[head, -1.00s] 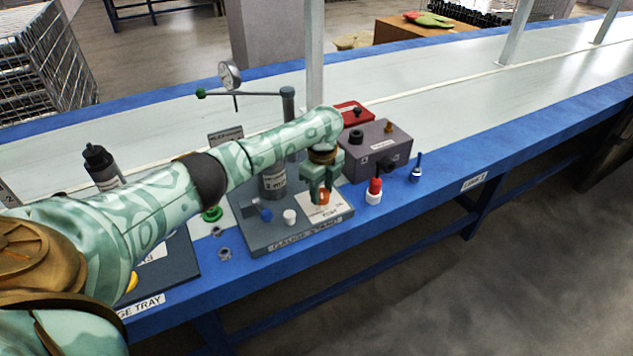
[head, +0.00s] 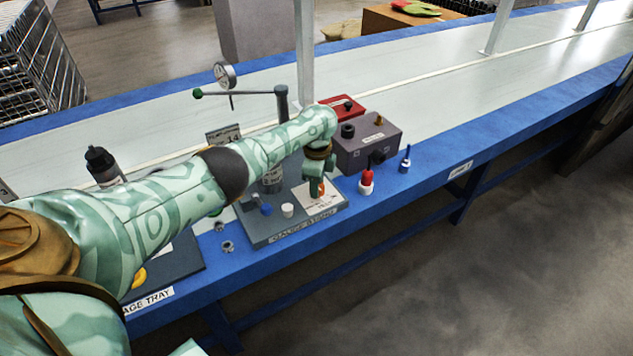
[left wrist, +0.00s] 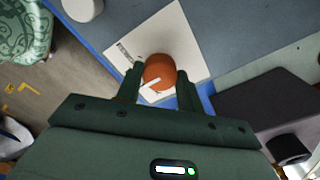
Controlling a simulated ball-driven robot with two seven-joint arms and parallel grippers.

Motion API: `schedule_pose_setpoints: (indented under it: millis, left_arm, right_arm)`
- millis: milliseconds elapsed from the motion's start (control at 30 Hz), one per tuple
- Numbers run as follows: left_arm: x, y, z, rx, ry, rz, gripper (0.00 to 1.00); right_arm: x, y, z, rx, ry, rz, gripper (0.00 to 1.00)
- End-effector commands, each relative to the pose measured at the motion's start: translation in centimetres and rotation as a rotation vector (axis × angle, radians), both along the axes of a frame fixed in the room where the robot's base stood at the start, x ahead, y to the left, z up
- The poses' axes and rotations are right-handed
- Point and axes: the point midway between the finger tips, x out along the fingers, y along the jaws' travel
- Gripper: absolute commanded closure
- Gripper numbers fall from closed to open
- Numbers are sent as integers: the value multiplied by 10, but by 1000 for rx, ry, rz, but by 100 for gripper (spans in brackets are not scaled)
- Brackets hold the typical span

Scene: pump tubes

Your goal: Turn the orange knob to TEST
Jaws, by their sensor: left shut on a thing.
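The orange knob (left wrist: 160,72) shows in the left wrist view on a white plate (left wrist: 178,34) with small print. A white mark on the knob points to the lower left there. My left gripper (left wrist: 160,80) is shut on the knob, one finger on each side. In the head view the gripper (head: 316,189) points down at the gauge stand (head: 284,231), mostly hiding the knob. The plate's lettering is too small to read, so I cannot tell which word the mark faces. My right gripper is not in view.
A grey box (head: 366,150) with black and brass fittings stands right of the gauge stand. A red-and-white bottle (head: 366,183) and a blue plunger-like part (head: 405,163) stand before it.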

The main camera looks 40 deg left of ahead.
Motion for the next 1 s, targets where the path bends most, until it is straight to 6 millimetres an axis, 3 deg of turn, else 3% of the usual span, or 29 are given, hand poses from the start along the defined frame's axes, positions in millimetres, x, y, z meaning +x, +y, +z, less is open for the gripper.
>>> schedule_pose_setpoints:
  millis: [233,267,333,667,767,1000]
  left_arm:
    - [0,-2,-1,-3,2,-2,85]
    - [0,-2,-1,-3,1,-2,60]
    - [0,-1,-1,-3,1,-2,41]
    - [0,-1,4,-1,-1,-2,41]
    - [1,-1,18,-1,-5,-1,41]
    - [1,-1,84,-3,-9,-2,41]
  right_arm:
    - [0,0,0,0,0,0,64]
    - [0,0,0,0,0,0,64]
    - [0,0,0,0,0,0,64]
    - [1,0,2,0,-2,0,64]
    - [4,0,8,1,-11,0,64]
    - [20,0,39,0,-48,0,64]
